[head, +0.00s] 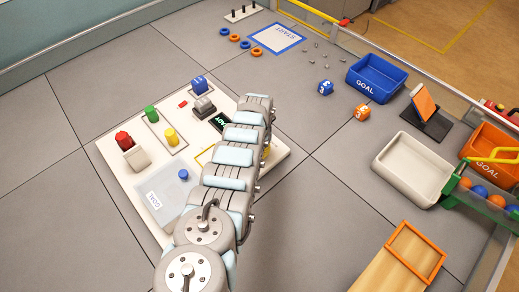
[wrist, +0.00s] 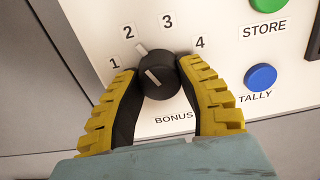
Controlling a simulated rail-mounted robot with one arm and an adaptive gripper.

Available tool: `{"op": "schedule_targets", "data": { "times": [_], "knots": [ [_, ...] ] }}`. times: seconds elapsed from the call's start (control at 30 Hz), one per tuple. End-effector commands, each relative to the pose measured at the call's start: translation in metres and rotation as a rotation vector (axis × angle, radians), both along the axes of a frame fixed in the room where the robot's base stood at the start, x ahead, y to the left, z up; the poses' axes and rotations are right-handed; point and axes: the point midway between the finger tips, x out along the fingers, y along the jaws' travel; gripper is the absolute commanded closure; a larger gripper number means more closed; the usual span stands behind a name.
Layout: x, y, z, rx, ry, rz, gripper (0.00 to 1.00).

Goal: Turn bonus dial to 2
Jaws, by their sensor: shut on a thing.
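The bonus dial (wrist: 161,80) is a black round knob with a white line on its face, in the middle of the wrist view. The line points to the upper left, toward the side of the numbers 1 and 2; I cannot tell exactly which number it meets. The numbers 1, 2 (wrist: 128,32), 3 and 4 curve over the knob, and BONUS is printed below it. My gripper (wrist: 158,68) has its yellow ridged fingers on both sides of the knob, shut on it. In the head view my arm hides the dial and gripper.
In the wrist view a green STORE button (wrist: 268,4) and a blue TALLY button (wrist: 261,77) are right of the dial. In the head view the white board (head: 110,152) carries several coloured parts. A white tray (head: 413,168) and blue goal bin (head: 376,78) stand farther right.

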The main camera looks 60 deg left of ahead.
Motion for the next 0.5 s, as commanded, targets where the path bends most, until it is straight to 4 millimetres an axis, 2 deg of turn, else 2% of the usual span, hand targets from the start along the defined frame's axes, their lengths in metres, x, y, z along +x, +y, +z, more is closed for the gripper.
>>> {"op": "schedule_targets", "data": {
  "times": [0.47, 0.5],
  "knots": [
    [-0.0001, -0.0009, -0.0025, 0.000, 0.000, -0.017, 0.98],
    [-0.0001, -0.0009, -0.0025, 0.000, 0.000, -0.016, 0.56]
  ]
}}
